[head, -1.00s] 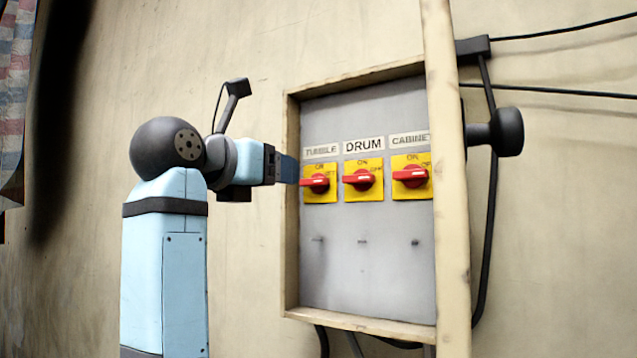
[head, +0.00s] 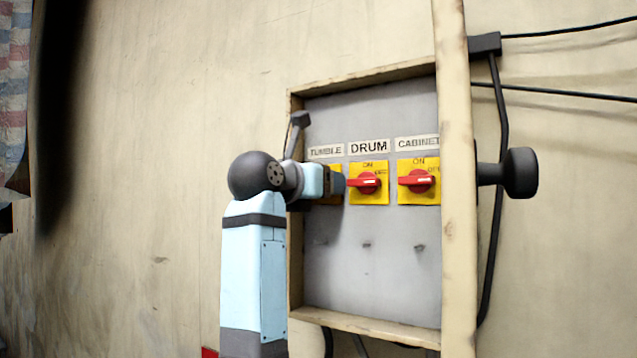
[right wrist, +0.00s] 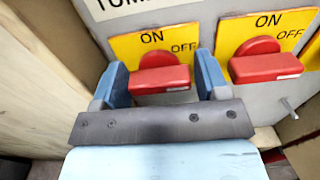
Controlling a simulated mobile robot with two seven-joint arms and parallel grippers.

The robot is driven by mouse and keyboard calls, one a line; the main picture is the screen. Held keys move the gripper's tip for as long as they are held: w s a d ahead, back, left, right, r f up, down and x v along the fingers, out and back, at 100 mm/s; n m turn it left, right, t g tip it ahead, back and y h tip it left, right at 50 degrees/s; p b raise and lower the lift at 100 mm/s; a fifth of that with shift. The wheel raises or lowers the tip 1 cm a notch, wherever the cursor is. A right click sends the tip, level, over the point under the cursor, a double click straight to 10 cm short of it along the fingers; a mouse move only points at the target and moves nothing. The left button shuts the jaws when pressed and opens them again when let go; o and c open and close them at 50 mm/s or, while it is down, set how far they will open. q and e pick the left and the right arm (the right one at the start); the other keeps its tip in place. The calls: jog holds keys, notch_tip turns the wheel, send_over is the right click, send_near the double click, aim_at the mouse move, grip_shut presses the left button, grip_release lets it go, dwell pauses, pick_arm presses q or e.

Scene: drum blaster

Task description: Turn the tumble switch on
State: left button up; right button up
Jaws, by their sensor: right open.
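The tumble switch has a yellow plate (head: 335,199) under the TUMBLE label (head: 326,151) at the panel's left. Its red knob is hidden by my gripper in the head view. In the right wrist view the red knob (right wrist: 162,80) lies level, with its white mark at the right end, on the OFF side; ON is above it. My right gripper (right wrist: 161,68) is open, with one blue finger on each side of this knob. Contact with the knob cannot be told. It also shows in the head view (head: 339,183). My left gripper is not in view.
The drum switch (head: 368,183) is close to the right of my gripper, with the cabinet switch (head: 418,181) beyond. A wooden frame (head: 455,200) surrounds the grey panel (head: 370,275). Black cables (head: 497,230) run at the right.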

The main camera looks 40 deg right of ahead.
jog(key=shift+c, duration=0.2)
jog(key=c, duration=0.6)
